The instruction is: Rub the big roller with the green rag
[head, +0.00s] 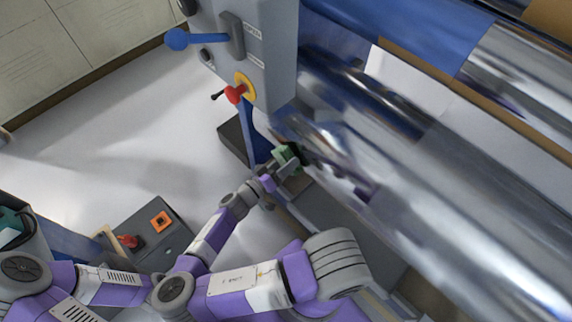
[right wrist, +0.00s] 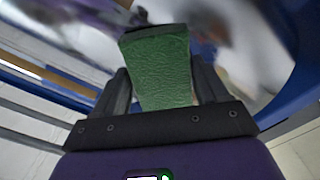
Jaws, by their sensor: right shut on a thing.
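The big roller (head: 430,215) is a wide, shiny chrome cylinder running from the middle of the head view to the lower right. My right gripper (head: 290,161) is at its near left end, shut on the green rag (head: 281,155). In the right wrist view the rag (right wrist: 160,70) stands up between the fingers as a flat, textured green piece. Its far edge is at the reflective roller surface (right wrist: 250,55); I cannot tell whether it touches. My left gripper is not in view.
A grey machine housing (head: 255,50) with a blue-knobbed lever (head: 190,39) and a red switch (head: 235,94) stands just beyond my right gripper. Another chrome roller (head: 350,91) lies behind the big one. A grey box with an orange button (head: 160,222) is at lower left. Pale floor (head: 100,130) is clear.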

